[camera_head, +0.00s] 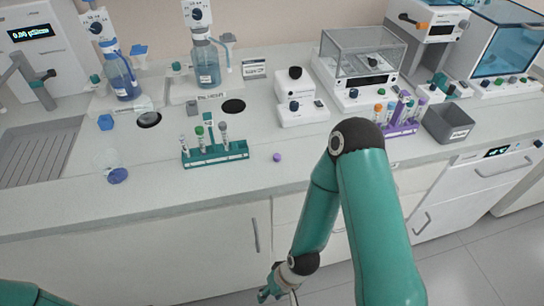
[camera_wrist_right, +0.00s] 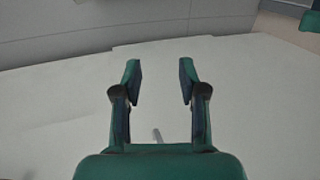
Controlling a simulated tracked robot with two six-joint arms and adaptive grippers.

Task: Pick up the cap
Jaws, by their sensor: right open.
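A small purple cap (camera_head: 277,157) lies on the counter (camera_head: 330,150) near its front edge, to the right of a teal tube rack. My right gripper (camera_head: 268,295) is low at the bottom of the head view, in front of the cabinets and well apart from the cap. In the right wrist view my right gripper (camera_wrist_right: 160,72) is open, with nothing between its fingertips. The cap does not show there. Only a teal part of my left arm shows at the lower left of the head view; its gripper is out of frame.
The teal rack (camera_head: 215,153) holds several capped tubes. A purple rack (camera_head: 402,128) with tubes and a grey bin (camera_head: 448,122) stand at right. A clear flask with a blue cap (camera_head: 117,175) lies at left. The counter around the purple cap is clear.

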